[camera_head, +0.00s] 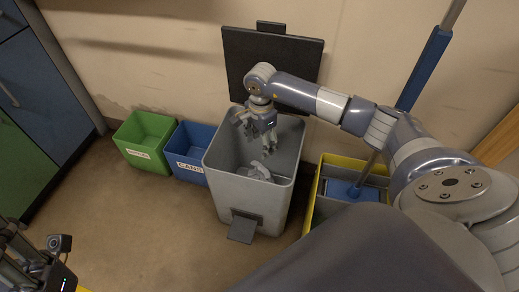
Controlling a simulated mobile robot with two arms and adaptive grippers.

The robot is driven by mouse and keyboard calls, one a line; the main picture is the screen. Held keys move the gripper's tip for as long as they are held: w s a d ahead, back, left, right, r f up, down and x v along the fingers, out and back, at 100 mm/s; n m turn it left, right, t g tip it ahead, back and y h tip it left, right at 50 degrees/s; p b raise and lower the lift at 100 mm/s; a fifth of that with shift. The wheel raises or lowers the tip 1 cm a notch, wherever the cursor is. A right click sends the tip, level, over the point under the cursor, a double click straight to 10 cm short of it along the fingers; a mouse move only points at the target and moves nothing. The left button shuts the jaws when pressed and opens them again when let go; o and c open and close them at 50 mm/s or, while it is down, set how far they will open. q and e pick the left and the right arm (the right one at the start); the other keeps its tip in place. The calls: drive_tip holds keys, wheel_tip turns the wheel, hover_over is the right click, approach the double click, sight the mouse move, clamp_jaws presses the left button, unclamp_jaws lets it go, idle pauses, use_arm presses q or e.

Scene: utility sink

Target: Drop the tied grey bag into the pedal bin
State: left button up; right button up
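The pedal bin (247,206) is a grey box on the floor with its dark lid (245,58) raised against the wall and a dark pedal (243,230) at its front. My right gripper (258,140) is over the bin's opening, pointing down, with its fingers spread and nothing seen between them. A light grey, crumpled shape, apparently the tied grey bag (261,172), is inside the bin below the gripper, apparently apart from the fingers. Its lower part is hidden by the bin's front wall. My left gripper (30,262) shows only partly at the lower left corner.
A green bin (146,155) and a blue bin (187,169) labelled CANS stand left of the pedal bin. A yellow-rimmed bucket (313,196) with a blue mop handle (422,72) stands at its right. The floor in front is clear.

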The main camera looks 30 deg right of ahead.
wheel_tip(320, 180, up, 12)
idle(0.7)
drive_tip(key=shift+f, duration=0.1)
